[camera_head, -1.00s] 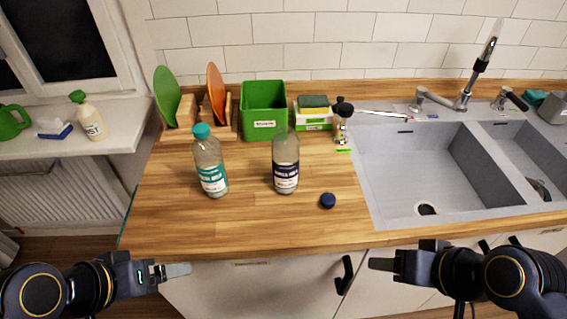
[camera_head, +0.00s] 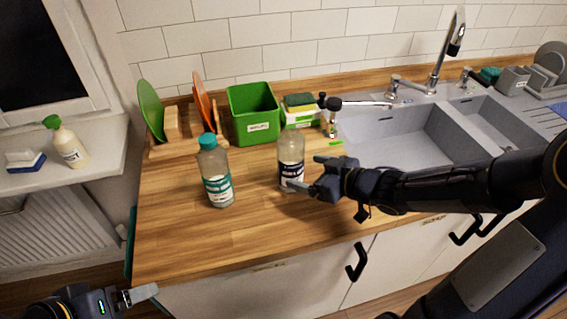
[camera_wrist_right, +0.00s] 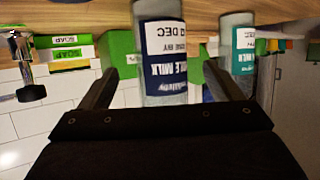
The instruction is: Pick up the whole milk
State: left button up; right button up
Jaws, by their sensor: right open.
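The whole milk (camera_head: 290,150) is a clear bottle with a navy label, upright and uncapped on the wooden counter. In the right wrist view the whole milk (camera_wrist_right: 164,60) appears upside down, its label between the two fingers. My right gripper (camera_head: 303,172) is open at the bottle's right side, one finger on the near side and one towards the far side. I cannot tell whether the fingers touch it. A similar bottle with a teal label and cap (camera_head: 215,172) stands to the left. My left gripper (camera_head: 138,295) is low at the left, in front of the counter, away from the bottles.
A green bin (camera_head: 252,128), a sponge box (camera_head: 301,115) and a rack with coloured boards (camera_head: 190,130) stand at the back. The sink (camera_head: 400,130) is to the right. The counter's front left is clear.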

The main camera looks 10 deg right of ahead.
aim_at(301, 172)
jog(key=x, duration=0.2)
jog(key=b+x, duration=0.1)
jog(key=x, duration=0.1)
jog(key=b+x, duration=0.1)
jog(key=shift+w+a+f, duration=0.2)
jog(key=shift+a+f, duration=0.05)
jog(key=shift+f, duration=0.15)
jog(key=shift+w+a+f, duration=0.1)
jog(key=shift+w+a, duration=0.1)
jog(key=shift+w, duration=0.2)
jog(key=c, duration=1.4)
jog(key=shift+r, duration=0.3)
